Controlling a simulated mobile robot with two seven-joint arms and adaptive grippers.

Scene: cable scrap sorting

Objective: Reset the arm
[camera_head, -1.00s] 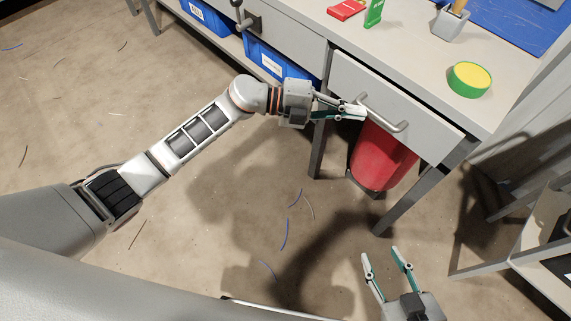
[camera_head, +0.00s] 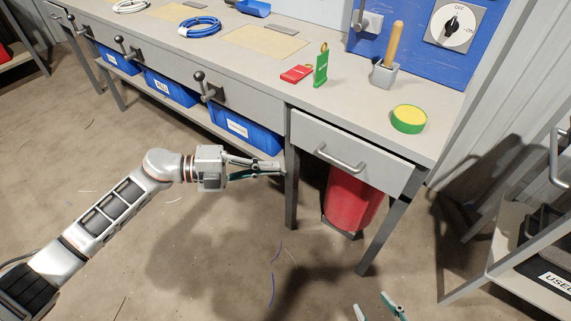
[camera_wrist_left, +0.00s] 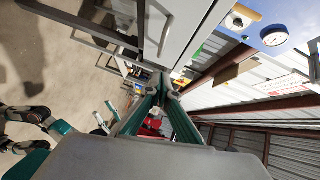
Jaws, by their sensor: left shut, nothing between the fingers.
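My left gripper (camera_head: 282,169) is shut and empty in the head view. It is held in the air in front of the workbench, left of the closed grey drawer (camera_head: 350,150) and its handle (camera_head: 340,158), apart from both. In the left wrist view its fingers (camera_wrist_left: 165,84) meet at the tips. My right gripper (camera_head: 378,308) shows only as fingertips at the bottom edge of the head view. The two tips stand apart.
The workbench (camera_head: 290,98) carries a green tape roll (camera_head: 408,119), red and green tags (camera_head: 321,66) and a blue cable coil (camera_head: 199,27). Blue bins (camera_head: 240,129) sit below. A red cylinder (camera_head: 352,198) stands under the drawer. Cable scraps lie on open floor.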

